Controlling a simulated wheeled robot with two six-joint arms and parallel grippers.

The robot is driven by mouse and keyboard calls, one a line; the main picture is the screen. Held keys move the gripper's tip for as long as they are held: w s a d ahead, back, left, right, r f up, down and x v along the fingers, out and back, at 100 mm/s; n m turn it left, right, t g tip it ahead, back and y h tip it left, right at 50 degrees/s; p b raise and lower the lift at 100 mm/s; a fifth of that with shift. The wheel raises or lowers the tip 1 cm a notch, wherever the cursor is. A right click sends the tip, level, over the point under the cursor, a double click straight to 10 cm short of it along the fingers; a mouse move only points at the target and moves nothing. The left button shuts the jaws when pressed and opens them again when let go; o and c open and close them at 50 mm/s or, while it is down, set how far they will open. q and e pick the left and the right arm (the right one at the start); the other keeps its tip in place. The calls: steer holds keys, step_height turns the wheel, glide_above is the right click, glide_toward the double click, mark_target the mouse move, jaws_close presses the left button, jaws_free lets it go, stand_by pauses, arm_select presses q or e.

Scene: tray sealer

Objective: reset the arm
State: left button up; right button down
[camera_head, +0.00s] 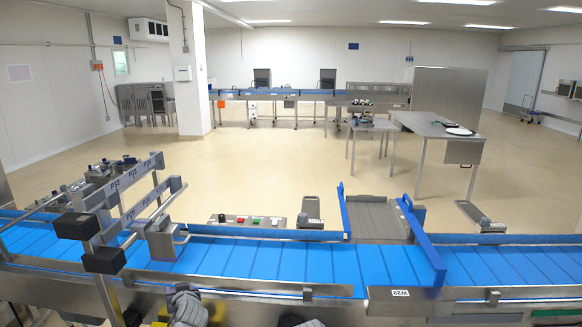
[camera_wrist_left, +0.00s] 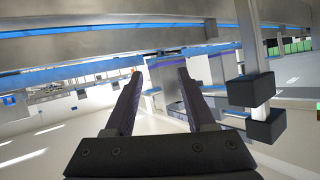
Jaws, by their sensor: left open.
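My left gripper (camera_wrist_left: 160,74) shows in the left wrist view with its two dark fingers apart and nothing between them. Beyond the fingers is a steel side rail (camera_wrist_left: 90,58) of the conveyor, running across the upper part of that view. The black blocks (camera_wrist_left: 252,90) on a steel post stand right of the fingers, apart from them. In the head view, grey and dark parts at the bottom edge seem to be my arms. I cannot make out any fingertips there. My right gripper is not seen.
A blue belt conveyor (camera_head: 270,260) crosses the front in the head view. The black blocks (camera_head: 77,226) stand on its near left side. A button panel (camera_head: 248,221) lies behind the belt, and a blue guide (camera_head: 421,240) spans it.

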arm_select(q)
steer(key=s+d+f+m+g+h, duration=0.2)
steer(key=s+d+f+m+g, duration=0.2)
steer(key=s+d, duration=0.7)
steer(key=s+d+f+m+g+h, duration=0.3)
steer(key=s+d+f+g, duration=0.4)
steer(key=s+d, duration=0.4)
steer(key=d+f+m, duration=0.1)
steer(key=d, duration=0.2)
steer(key=shift+s+f, duration=0.25)
steer(key=shift+f, duration=0.1)
